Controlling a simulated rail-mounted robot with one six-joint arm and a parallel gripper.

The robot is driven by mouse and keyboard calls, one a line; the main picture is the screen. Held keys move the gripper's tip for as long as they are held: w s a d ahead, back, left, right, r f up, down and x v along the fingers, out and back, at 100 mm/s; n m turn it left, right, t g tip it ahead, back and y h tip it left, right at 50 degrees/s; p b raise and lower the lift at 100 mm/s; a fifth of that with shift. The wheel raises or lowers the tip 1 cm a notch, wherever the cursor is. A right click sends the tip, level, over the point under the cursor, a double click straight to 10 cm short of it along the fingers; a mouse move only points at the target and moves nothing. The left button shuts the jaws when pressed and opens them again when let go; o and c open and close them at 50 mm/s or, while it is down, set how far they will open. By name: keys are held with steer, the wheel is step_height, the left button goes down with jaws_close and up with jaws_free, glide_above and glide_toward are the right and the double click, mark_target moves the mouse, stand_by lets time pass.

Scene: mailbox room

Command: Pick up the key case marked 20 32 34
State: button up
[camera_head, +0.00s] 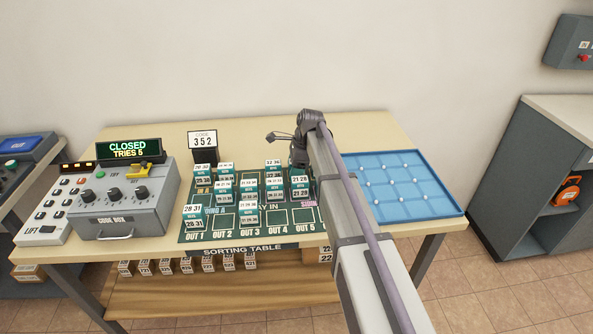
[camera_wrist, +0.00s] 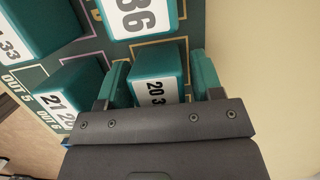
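A teal key case (camera_wrist: 158,65) with a white label reading "20 3…" stands between my fingers in the wrist view. The rest of its label is hidden by my gripper's body. My gripper (camera_wrist: 163,80) is open around it, with a finger on each side and a narrow gap showing at the right finger. In the head view my gripper (camera_head: 298,157) is over the back right of the dark green sorting mat (camera_head: 222,236), partly behind my arm. I cannot pick out the held-between case there.
Close neighbours in the wrist view are a case ending in 36 (camera_wrist: 148,14), one ending in 33 (camera_wrist: 45,22) and one at lower left (camera_wrist: 68,88). A blue tray (camera_head: 440,207) lies right of my arm. The code box (camera_head: 128,205) and code sign (camera_head: 203,142) stand left.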

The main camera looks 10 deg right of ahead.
steer(key=c, duration=0.8)
steer(key=shift+r, duration=0.1)
